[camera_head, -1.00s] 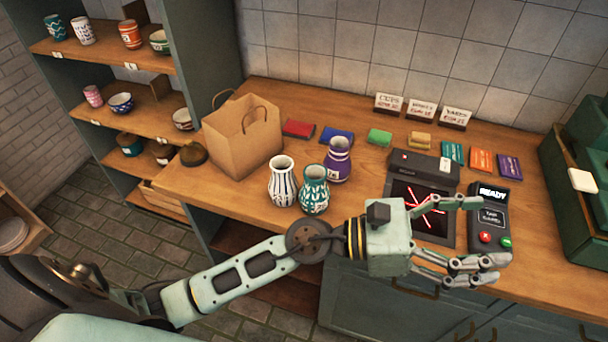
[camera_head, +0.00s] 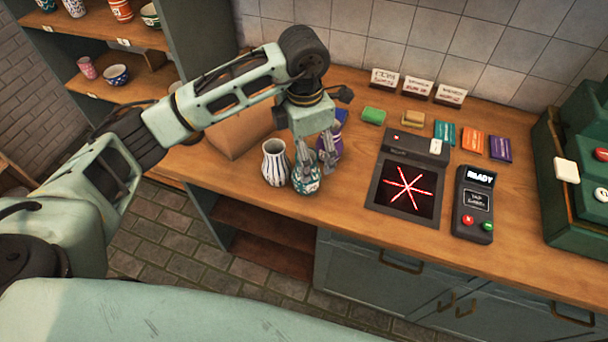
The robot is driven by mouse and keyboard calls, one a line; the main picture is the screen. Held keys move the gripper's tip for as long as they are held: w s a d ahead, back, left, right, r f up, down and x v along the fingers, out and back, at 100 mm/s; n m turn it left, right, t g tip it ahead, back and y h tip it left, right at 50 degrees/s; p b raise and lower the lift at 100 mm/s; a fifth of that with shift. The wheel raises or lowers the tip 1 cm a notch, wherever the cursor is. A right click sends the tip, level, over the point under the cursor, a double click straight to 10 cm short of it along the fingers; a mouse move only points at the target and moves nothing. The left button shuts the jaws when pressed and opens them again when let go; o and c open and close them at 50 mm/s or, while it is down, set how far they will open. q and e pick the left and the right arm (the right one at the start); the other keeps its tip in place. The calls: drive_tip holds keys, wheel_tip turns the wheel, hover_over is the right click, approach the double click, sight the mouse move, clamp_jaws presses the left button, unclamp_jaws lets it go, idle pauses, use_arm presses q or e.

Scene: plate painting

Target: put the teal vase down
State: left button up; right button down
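The teal vase (camera_head: 306,184), patterned in white, stands upright on the wooden counter. My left gripper (camera_head: 316,158) points down over it, with its fingers at the vase's neck and upper part. The fingers hide the neck, and I cannot tell whether they grip it. My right gripper is not in view.
A paper bag (camera_head: 235,138) stands behind my arm. Coloured packets and small signs line the back. The front counter strip is clear.

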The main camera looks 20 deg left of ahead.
use_arm(q)
drive_tip(key=shift+w+a+f, duration=0.1)
drive_tip(key=shift+a+f, duration=0.1)
drive_tip(key=shift+f, duration=0.7)
drive_tip(key=shift+w+a+f, duration=0.15)
drive_tip(key=shift+f, duration=0.8)
drive_tip(key=shift+w+a+f, duration=0.1)
drive_tip(key=shift+a+f, duration=0.1)
drive_tip(key=shift+f, duration=0.7)
drive_tip(key=f, duration=0.1)
drive_tip(key=f+p, duration=0.1)
drive_tip(key=f, duration=0.1)
drive_tip(key=f+p, duration=0.1)
drive_tip(key=shift+w+d+f, duration=0.15)
drive_tip(key=shift+d+f, duration=0.05)
drive_tip(key=shift+d, duration=0.05)
drive_tip(key=shift+f, duration=0.25)
drive_tip(key=shift+w, duration=0.1)
drive_tip(key=c, duration=1.6)
drive_tip(key=shift+r, duration=0.1)
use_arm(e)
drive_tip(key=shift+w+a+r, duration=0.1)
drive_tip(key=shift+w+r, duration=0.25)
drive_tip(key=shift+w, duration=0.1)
use_arm(q)
drive_tip(key=shift+r, duration=0.1)
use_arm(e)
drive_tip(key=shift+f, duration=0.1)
